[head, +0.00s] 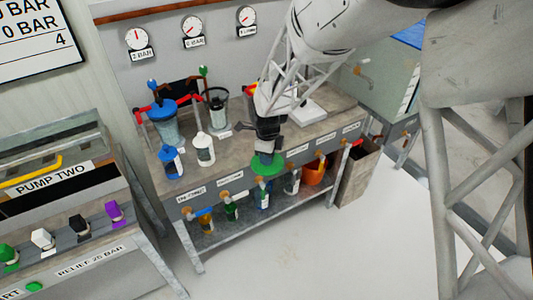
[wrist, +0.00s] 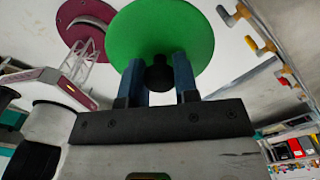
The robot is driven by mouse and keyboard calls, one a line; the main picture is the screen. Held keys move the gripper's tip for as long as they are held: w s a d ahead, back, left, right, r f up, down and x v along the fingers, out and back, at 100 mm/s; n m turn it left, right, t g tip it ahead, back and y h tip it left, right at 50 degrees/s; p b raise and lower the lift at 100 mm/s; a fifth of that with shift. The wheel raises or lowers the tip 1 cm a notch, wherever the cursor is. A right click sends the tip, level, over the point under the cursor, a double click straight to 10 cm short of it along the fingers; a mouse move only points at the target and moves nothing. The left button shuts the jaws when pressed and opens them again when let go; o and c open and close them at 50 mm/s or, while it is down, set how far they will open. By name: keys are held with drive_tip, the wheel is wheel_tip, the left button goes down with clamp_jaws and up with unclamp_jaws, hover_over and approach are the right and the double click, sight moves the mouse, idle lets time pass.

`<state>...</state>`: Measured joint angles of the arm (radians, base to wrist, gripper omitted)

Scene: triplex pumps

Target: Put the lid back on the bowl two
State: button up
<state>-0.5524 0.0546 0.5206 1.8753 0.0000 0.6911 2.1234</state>
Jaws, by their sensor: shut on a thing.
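My gripper (head: 267,147) is above the front edge of the workbench. Its two blue fingers are shut on the black knob of a round green lid; the wrist view shows the gripper (wrist: 159,70) on this knob. The green lid (head: 268,164) hangs below the gripper in the head view and fills the top middle of the wrist view (wrist: 165,28). A clear bowl with a dark rim (head: 217,111) stands to the left at the back of the bench and looks open. Beside it is a bowl with a blue lid (head: 166,120). I cannot read which is bowl two.
A blue-capped bottle (head: 172,160) and a white bottle (head: 205,150) stand in front of the bowls. Red-handled pipework and gauges (head: 193,29) are behind. Several bottles and an orange bucket (head: 313,173) are on the lower shelf. The pump two unit (head: 60,185) is at left.

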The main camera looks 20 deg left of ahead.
idle(0.6)
drive_tip(key=w+a+r, duration=0.9)
drive_tip(key=a, duration=0.3)
drive_tip(key=w+a+r, duration=0.9)
drive_tip(key=w+a, duration=0.1)
drive_tip(key=a, duration=0.3)
drive_tip(key=shift+a+r, duration=0.3)
drive_tip(key=shift+f, duration=0.2)
drive_tip(key=shift+f, duration=3)
drive_tip(key=shift+f, duration=0.2)
drive_tip(key=o, duration=1)
drive_tip(key=shift+o, duration=0.5)
